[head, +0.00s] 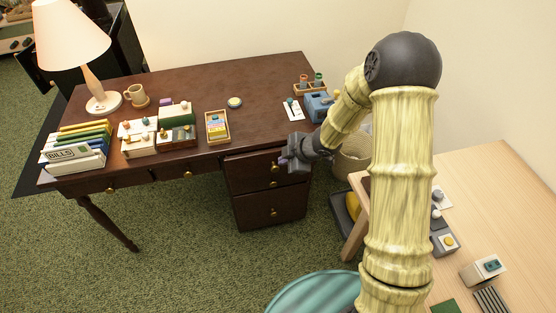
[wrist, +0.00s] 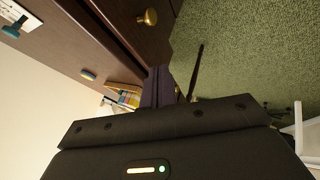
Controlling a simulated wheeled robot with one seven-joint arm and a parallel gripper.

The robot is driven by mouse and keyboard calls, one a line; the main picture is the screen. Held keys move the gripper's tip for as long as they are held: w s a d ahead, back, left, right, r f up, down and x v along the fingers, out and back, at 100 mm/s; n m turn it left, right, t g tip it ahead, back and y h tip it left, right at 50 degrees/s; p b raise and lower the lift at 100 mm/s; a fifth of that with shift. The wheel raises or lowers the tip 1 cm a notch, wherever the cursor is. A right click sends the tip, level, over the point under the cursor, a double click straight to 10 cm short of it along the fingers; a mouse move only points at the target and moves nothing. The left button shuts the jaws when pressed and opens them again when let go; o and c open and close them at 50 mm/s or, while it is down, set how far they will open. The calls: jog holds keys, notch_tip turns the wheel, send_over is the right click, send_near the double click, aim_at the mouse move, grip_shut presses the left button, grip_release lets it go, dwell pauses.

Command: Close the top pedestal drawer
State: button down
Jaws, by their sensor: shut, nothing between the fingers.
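The dark wooden desk (head: 190,86) has a drawer pedestal on its right side. The top pedestal drawer (head: 245,168) faces me just under the desktop, with a brass knob (head: 274,168). A brass knob also shows in the wrist view (wrist: 148,17) on a dark drawer front. I cannot tell how far the top drawer stands out. My gripper (head: 283,161) is shut and empty at the right end of the top drawer's front. Its purple-grey fingers (wrist: 158,86) point along the desk front in the wrist view. Whether they touch the drawer is unclear.
A lower drawer (head: 270,207) sits beneath. A lamp (head: 100,100), mug (head: 136,95), files (head: 78,150), small boxes and a blue sharpener-like object (head: 318,106) stand on the desk. A light wooden table (head: 490,215) and teal round seat (head: 312,292) are close to my arm.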

jog(key=shift+s+d+r, duration=0.15)
jog(key=shift+d+r, duration=0.1)
jog(key=shift+r, duration=0.1)
jog(key=s+d+r+m+h, duration=0.6)
jog(key=s+d+r+m, duration=0.4)
jog(key=d+m, duration=0.35)
jog(key=s+d+r+m+g, duration=0.1)
jog(key=s+r+m, duration=0.1)
jog(key=s+m, duration=0.4)
jog(key=s, duration=0.3)
jog(key=shift+s+d+g, duration=0.2)
jog(key=shift+d+g, duration=0.1)
jog(key=shift+w+m, duration=0.1)
jog(key=shift+m, duration=0.15)
